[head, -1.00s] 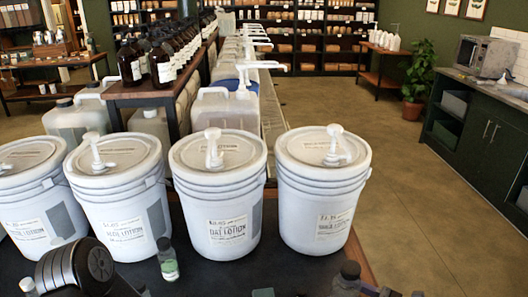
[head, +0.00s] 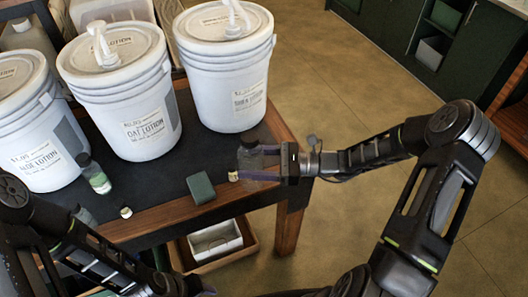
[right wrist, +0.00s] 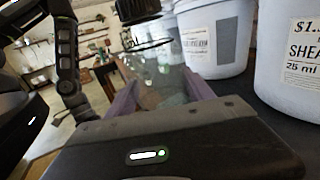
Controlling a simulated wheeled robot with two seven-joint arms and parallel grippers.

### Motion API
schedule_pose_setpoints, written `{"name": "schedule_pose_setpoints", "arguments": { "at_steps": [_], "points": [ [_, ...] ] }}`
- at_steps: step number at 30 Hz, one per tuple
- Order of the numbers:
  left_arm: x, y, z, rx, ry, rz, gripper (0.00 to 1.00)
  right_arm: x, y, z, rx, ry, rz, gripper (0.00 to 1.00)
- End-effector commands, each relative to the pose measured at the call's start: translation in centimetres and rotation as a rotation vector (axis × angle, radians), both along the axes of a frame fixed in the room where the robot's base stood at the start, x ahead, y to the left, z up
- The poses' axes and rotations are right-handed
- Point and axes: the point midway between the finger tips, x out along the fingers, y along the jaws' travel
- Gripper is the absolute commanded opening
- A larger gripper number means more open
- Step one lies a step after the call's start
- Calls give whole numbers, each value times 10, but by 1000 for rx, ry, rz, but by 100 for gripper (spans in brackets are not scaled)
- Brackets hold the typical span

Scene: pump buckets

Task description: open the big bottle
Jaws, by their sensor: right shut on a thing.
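The big bottle (head: 251,158) is clear, with a dark cap (head: 249,139), near the table's right front corner. My right gripper (head: 262,164) is shut on its body from the right. In the right wrist view the clear bottle (right wrist: 172,82) stands between the purple fingers, with the black cap (right wrist: 138,9) cut by the top edge. I cannot tell how the cap sits on the neck. My left arm reaches along the bottom left of the head view; its gripper (head: 198,287) is at the bottom edge, its jaws unclear.
White lotion buckets with pumps (head: 122,95) stand in a row behind, the nearest (head: 225,75) behind my right gripper. A small bottle with a green label (head: 97,178), a green block (head: 202,188) and small jars (head: 126,212) are on the dark table. Open floor lies right.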

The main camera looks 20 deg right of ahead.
Motion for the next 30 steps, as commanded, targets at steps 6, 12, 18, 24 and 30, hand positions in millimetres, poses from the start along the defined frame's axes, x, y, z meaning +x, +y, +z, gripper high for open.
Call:
{"name": "schedule_pose_setpoints", "arguments": {
  "at_steps": [6, 12, 18, 24, 30],
  "points": [
    [0, 0, 0, 0, 0, 0, 36, 8, 61, -7, 2, -5, 266, 0],
    [0, 0, 0, 0, 0, 0, 36, 12, 93, -12, 3, -2, 420, 0],
    [0, 0, 0, 0, 0, 0, 36, 13, 102, -13, 1, 1, 461, 0],
    [0, 0, 0, 0, 0, 0, 36, 13, 101, -13, 1, 1, 460, 0],
    [0, 0, -10, 0, 0, 0, 36, 24, 97, -17, 0, -2, 427, 0]
  ]
}}
